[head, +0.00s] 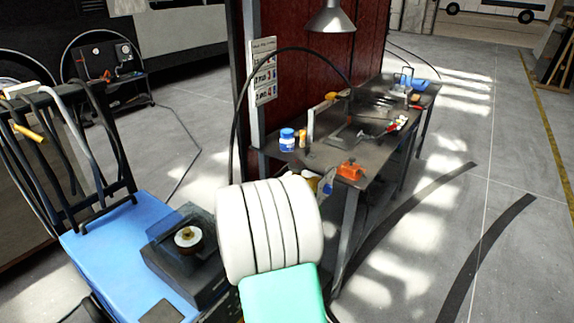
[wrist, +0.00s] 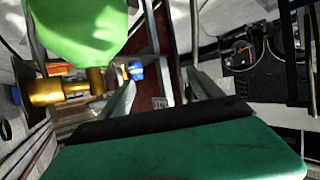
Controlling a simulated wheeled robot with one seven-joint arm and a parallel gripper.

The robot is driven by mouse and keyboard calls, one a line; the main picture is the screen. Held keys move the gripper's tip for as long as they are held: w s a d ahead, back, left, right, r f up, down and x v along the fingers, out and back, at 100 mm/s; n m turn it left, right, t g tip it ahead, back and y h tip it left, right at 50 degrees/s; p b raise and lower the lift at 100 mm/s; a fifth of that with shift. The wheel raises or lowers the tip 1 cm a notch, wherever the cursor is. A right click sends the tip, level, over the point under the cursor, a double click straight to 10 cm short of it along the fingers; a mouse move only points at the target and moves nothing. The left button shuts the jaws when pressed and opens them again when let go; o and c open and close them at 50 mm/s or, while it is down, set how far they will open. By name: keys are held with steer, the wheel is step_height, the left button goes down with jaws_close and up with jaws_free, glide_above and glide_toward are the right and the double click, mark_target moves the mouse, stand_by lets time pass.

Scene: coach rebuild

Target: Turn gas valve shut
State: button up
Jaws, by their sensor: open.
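In the wrist view a brass gas valve (wrist: 65,90) with a thick rounded end shows at the left, just below a bright green rounded body (wrist: 80,25), which looks like a gas bottle. My gripper (wrist: 162,90) is open, its two grey fingers apart with nothing between them. The valve lies to the left of the left finger, outside the gap; I cannot tell the depth between them. I cannot make out the valve or the gripper clearly in the head view, where my arm's big pale links cover the middle.
A black cart with gauges (head: 105,68) stands at the far left. The floor right of the bench is clear.

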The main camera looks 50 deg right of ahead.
mark_target(297, 163)
steer(key=s+d+h, duration=0.1)
steer(key=s+d, duration=0.1)
steer(key=d, duration=0.1)
steer(key=s+d+r+m+t+h+p, duration=0.1)
steer(key=s+d+h, duration=0.1)
steer(key=s+d, duration=0.1)
steer(key=s+d+r+h, duration=0.1)
steer(key=s+d, duration=0.2)
steer(key=d, duration=0.2)
steer(key=shift+s+d+m+t+h, duration=0.15)
steer(key=shift+d+m+t+h, duration=0.15)
steer(key=shift+m+t, duration=0.1)
steer(key=shift+d+r+p, duration=0.1)
steer(key=shift+d+p, duration=0.2)
steer(key=p+x, duration=0.1)
steer(key=x, duration=0.6)
steer(key=shift+c, duration=0.4)
steer(key=c, duration=1.3)
steer(key=shift+w, duration=0.25)
